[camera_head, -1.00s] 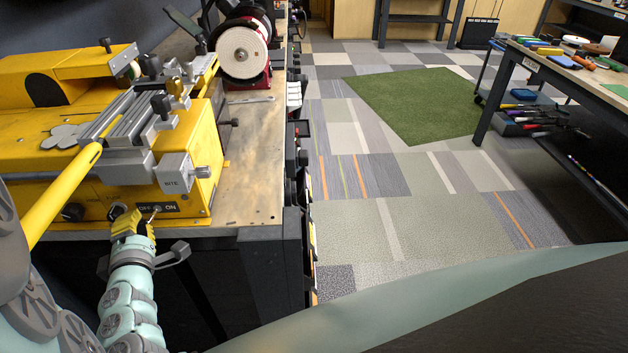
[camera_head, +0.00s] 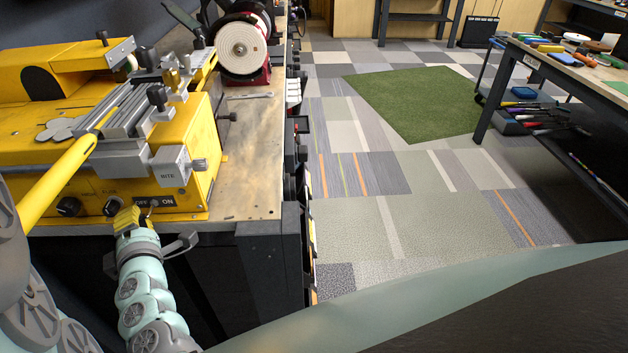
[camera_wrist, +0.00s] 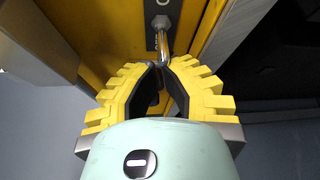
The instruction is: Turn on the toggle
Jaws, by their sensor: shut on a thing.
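The yellow machine (camera_head: 190,135) on the left bench has a front panel marked OFF and ON. A small metal toggle (camera_head: 152,204) sticks out of that panel. In the wrist view the toggle (camera_wrist: 162,36) is a shiny lever on a dark plate, pointing toward my gripper. My gripper (camera_wrist: 166,64) has yellow ribbed fingers with dark inner pads, and their tips are closed on the lever's end. In the head view my gripper (camera_head: 130,214) is at the front panel, by the OFF side. The lever's tip is hidden between the pads.
Black knobs (camera_head: 69,206) sit left of the toggle on the panel. A grey block marked BITE (camera_head: 171,172) juts out above. The bench's front edge (camera_head: 258,228) is close on the right. A grinder wheel (camera_head: 241,50) stands behind.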

